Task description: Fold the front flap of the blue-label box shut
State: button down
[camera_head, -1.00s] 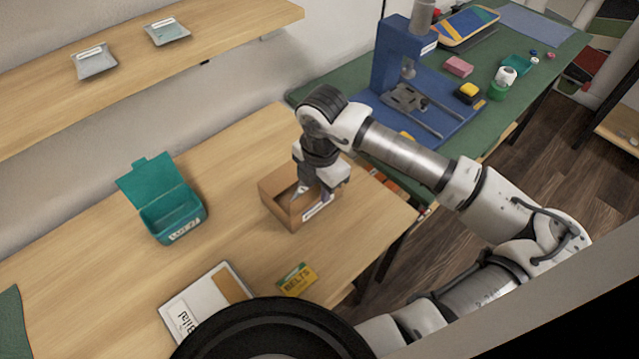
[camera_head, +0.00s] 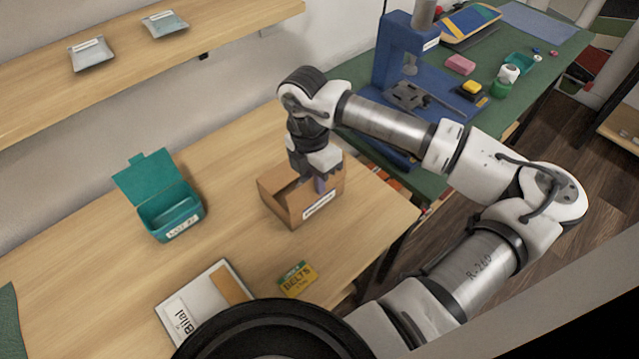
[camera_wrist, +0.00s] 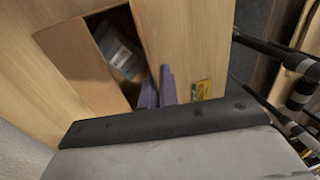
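The blue-label box is an open brown cardboard box (camera_head: 275,206) with a pale, blue-edged label (camera_head: 319,206) on its side facing the camera. In the wrist view a broad brown panel (camera_wrist: 75,62) covers part of its opening, and grey contents (camera_wrist: 122,55) show inside. My gripper (camera_head: 320,186) points down at the label side of the box. In the wrist view its two purple-grey fingers (camera_wrist: 157,86) are close together with nothing visible between them, beside the box's edge. I cannot tell whether they touch the box. The arm hides the box's back part, and the front flap's angle is unclear.
A teal open-lidded bin (camera_head: 170,216) stands left of the box. A yellow-green BELTS packet (camera_head: 297,280) and a white named case (camera_head: 205,300) lie in front. The wooden table (camera_head: 240,150) is clear behind the bin. A green bench with a blue press (camera_head: 400,50) stands beyond.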

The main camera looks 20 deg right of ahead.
jog(key=g, duration=0.1)
jog(key=w+g+h+b, duration=0.1)
jog(key=g, duration=0.1)
jog(key=g+h+b, duration=0.1)
jog(key=g, duration=0.1)
jog(key=shift+w+a+f, duration=0.35)
jog(key=shift+w+f, duration=0.05)
jog(key=shift+w+a+g+h, duration=0.1)
jog(key=shift+w+g+h, duration=0.15)
jog(key=shift+g, duration=0.65)
jog(key=shift+f+g, duration=0.2)
jog(key=shift+g, duration=0.4)
jog(key=shift+w+f+h, duration=0.1)
jog(key=shift+h, duration=0.15)
jog(key=c, duration=1.6)
grip_release()
jog(key=shift+c, duration=0.2)
jog(key=shift+v, duration=3.75)
